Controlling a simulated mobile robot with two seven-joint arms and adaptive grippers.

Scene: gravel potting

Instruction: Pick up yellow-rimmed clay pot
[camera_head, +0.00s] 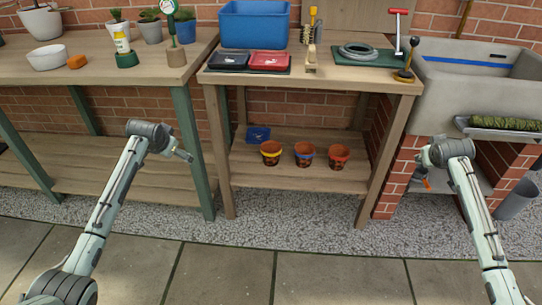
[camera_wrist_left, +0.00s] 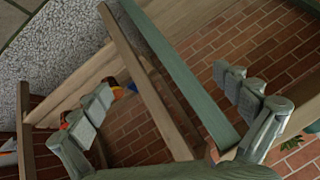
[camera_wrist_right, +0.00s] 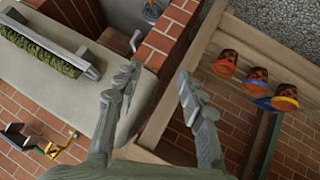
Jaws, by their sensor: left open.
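The yellow-rimmed clay pot (camera_head: 270,153) stands upright at the left of a row of three pots on the lower shelf of the middle bench. Beside it are a blue-rimmed pot (camera_head: 304,154) and a red-rimmed pot (camera_head: 339,157). The row also shows in the right wrist view, with the yellow-rimmed pot (camera_wrist_right: 286,98) at the right end. My left gripper (camera_head: 184,156) is open and empty, left of the pot and apart from it; its spread fingers show in the left wrist view (camera_wrist_left: 168,95). My right gripper (camera_wrist_right: 158,85) is open and empty by the sink.
A blue object (camera_head: 258,134) lies behind the yellow-rimmed pot. The bench legs (camera_head: 219,150) and tabletop (camera_head: 310,79) frame the shelf (camera_head: 300,183). A green-legged bench (camera_head: 193,150) stands left, a brick-based sink (camera_head: 470,95) right. The shelf's front is open.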

